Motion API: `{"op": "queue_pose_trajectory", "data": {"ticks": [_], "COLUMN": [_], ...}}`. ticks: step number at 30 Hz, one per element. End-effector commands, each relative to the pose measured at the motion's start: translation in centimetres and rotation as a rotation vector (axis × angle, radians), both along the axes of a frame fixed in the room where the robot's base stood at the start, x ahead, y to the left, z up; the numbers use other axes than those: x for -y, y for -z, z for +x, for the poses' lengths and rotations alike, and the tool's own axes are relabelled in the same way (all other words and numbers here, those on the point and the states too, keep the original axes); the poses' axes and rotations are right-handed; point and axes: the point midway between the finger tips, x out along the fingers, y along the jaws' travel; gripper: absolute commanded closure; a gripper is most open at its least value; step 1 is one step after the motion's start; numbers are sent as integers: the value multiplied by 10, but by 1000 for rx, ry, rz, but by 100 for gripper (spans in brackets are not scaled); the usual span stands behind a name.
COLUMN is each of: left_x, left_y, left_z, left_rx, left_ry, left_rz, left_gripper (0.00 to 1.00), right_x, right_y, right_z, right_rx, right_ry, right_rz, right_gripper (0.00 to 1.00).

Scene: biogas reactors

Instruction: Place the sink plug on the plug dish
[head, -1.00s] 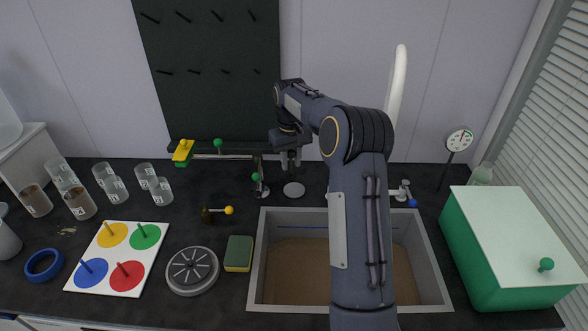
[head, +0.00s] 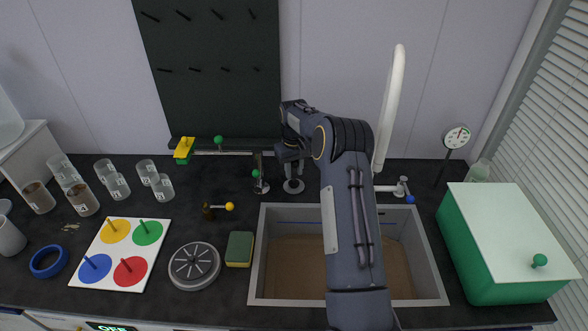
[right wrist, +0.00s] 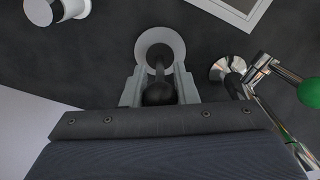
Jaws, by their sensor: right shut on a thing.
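The sink plug (right wrist: 159,93) has a dark round knob and a dark stem. My right gripper (right wrist: 158,84) is shut on its knob. The plug dish (right wrist: 154,35), a pale round disc, lies on the dark counter beneath the stem's far end. I cannot tell whether the plug touches the dish. In the head view the right gripper (head: 292,172) points down over the dish (head: 294,187), behind the sink's back edge; the plug is hard to make out there. My left gripper is not in view.
The grey sink (head: 253,262) lies in front, partly hidden by my right arm. A metal fixture with green balls (head: 256,174) stands close left of the gripper. The white tap (head: 391,105) rises to the right. A sponge (head: 239,249) lies left of the sink.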

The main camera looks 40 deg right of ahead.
Motion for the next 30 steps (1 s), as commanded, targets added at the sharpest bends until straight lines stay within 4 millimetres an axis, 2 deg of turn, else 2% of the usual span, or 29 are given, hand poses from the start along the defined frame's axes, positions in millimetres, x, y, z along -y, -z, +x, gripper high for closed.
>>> {"op": "queue_pose_trajectory", "data": {"ticks": [1, 2, 7, 14, 19, 23, 30], "left_x": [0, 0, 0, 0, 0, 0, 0], "left_y": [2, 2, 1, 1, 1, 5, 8], "left_z": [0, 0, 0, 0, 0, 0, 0], "left_rx": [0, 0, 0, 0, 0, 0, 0], "left_ry": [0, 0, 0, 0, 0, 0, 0], "left_rz": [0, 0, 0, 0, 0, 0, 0], "left_gripper": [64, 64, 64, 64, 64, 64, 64], "right_x": [0, 0, 0, 0, 0, 0, 0], "right_y": [3, 3, 2, 2, -8, -31, -84], "right_z": [0, 0, 0, 0, 1, 1, 1], "right_rx": [0, 0, -1, -1, 2, 5, 5], "right_ry": [0, 0, 0, 0, 0, -1, 0], "right_rz": [0, 0, 0, 0, -1, -2, -2], "right_gripper": [98, 72, 52, 52, 52, 52, 52]}}
